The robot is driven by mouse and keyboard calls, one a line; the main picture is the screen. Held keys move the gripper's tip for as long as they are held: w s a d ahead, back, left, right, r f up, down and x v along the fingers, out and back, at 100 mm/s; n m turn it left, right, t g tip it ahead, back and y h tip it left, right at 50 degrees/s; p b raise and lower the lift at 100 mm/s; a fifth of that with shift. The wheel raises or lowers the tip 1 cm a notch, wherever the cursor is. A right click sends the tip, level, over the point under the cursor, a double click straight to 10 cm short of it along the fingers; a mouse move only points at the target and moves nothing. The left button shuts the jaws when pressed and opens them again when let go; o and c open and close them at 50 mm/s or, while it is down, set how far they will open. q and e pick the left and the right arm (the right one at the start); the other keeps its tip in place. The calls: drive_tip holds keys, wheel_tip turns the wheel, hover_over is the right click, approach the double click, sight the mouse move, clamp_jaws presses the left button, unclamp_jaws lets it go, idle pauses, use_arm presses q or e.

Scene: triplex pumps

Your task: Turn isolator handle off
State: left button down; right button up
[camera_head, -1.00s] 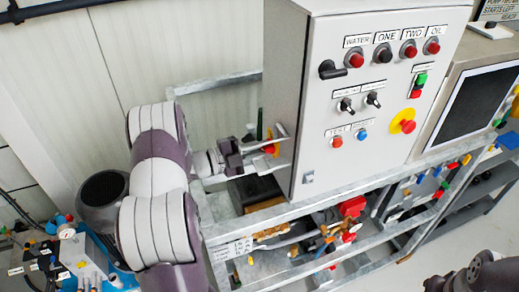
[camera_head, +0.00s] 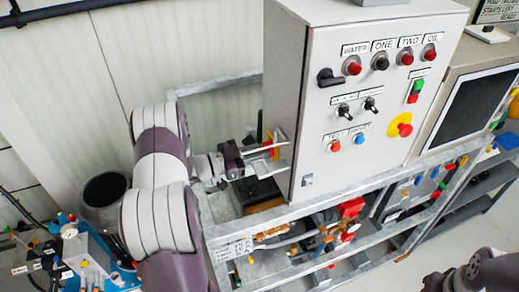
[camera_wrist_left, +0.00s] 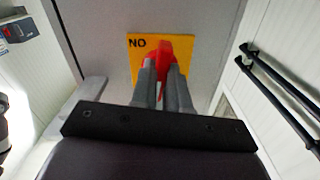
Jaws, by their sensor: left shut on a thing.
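The isolator handle (camera_wrist_left: 158,48) is red and sits on a yellow plate (camera_wrist_left: 190,66) marked "NO" on the grey side of the cabinet. My left gripper (camera_wrist_left: 160,75) is shut on the red handle, with one finger on each side of it. In the head view my left gripper (camera_head: 268,158) is at the cabinet's left side, where a bit of red and yellow shows beside its fingers. The fingers hide the lower part of the handle. A dark part of my right arm shows at the lower right of the head view, but its jaws are not visible.
The grey control cabinet (camera_head: 320,180) carries lamps, switches and a red emergency button (camera_head: 404,129) on its front. A metal frame rail (camera_head: 370,187) runs below it. Blue equipment (camera_head: 75,262) stands at the lower left. Black rails (camera_wrist_left: 282,88) run along the wall.

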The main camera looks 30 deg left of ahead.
use_arm(q)
drive_tip(key=shift+n, duration=0.9)
drive_tip(key=shift+f+p, duration=0.1)
drive_tip(key=shift+p, duration=0.2)
drive_tip(key=c, duration=1.1)
unclamp_jaws()
drive_tip(key=shift+s, duration=0.1)
drive_tip(key=shift+a, duration=0.1)
drive_tip(key=b+v, duration=0.4)
drive_tip(key=v, duration=0.8)
drive_tip(key=shift+s+a+b, duration=0.2)
drive_tip(key=shift+b, duration=0.2)
